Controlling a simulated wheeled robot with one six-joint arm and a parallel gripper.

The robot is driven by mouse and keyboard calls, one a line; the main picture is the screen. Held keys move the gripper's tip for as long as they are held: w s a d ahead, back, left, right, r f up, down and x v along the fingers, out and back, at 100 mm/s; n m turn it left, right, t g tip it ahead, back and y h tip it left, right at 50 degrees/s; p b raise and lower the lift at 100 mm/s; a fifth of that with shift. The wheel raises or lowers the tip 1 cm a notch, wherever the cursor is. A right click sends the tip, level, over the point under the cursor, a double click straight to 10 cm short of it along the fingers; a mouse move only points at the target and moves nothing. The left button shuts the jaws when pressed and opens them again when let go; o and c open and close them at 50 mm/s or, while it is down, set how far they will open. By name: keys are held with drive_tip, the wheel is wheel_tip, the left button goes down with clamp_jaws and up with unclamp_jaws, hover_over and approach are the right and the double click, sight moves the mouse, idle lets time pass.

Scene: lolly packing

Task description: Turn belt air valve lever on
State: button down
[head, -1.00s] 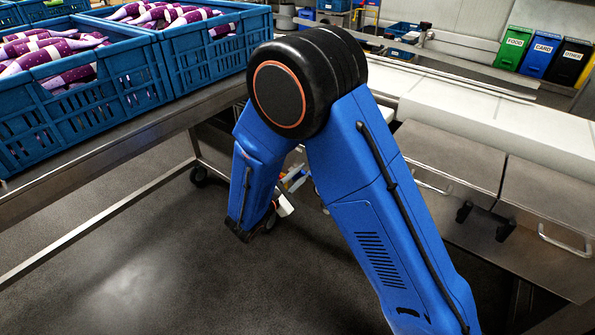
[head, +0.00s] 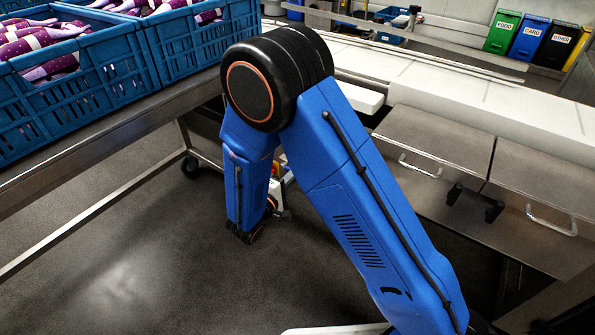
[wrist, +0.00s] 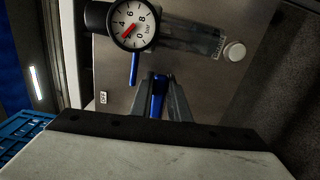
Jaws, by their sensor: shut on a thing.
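In the wrist view my gripper (wrist: 160,98) is at a grey metal panel (wrist: 190,72), with its fingers closed around a blue lever-like piece (wrist: 158,84). The fingers hide much of this piece. A second blue bar (wrist: 134,68) hangs under the pressure gauge (wrist: 135,25), just left of my fingers and apart from them. I cannot tell from the labels which one is the belt air valve lever. The gauge has a red needle. A small label that seems to read OFF (wrist: 103,97) is at lower left. In the head view my arm hides the gripper.
A round white knob (wrist: 235,51) sits right of the gauge. In the head view, blue crates (head: 97,85) of purple-and-white wrapped lollies stand on a metal table at left. A steel bench with handled fronts (head: 435,140) is at right. Dark floor (head: 130,255) is open at front left.

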drive_tip(key=shift+f+m, duration=0.25)
drive_tip(key=shift+m, duration=0.15)
drive_tip(key=c, duration=1.7)
unclamp_jaws()
drive_tip(key=shift+s+a, duration=0.1)
drive_tip(key=shift+s, duration=0.05)
drive_tip(key=v, duration=1.7)
drive_tip(key=shift+s, duration=0.1)
drive_tip(key=shift+a, duration=0.1)
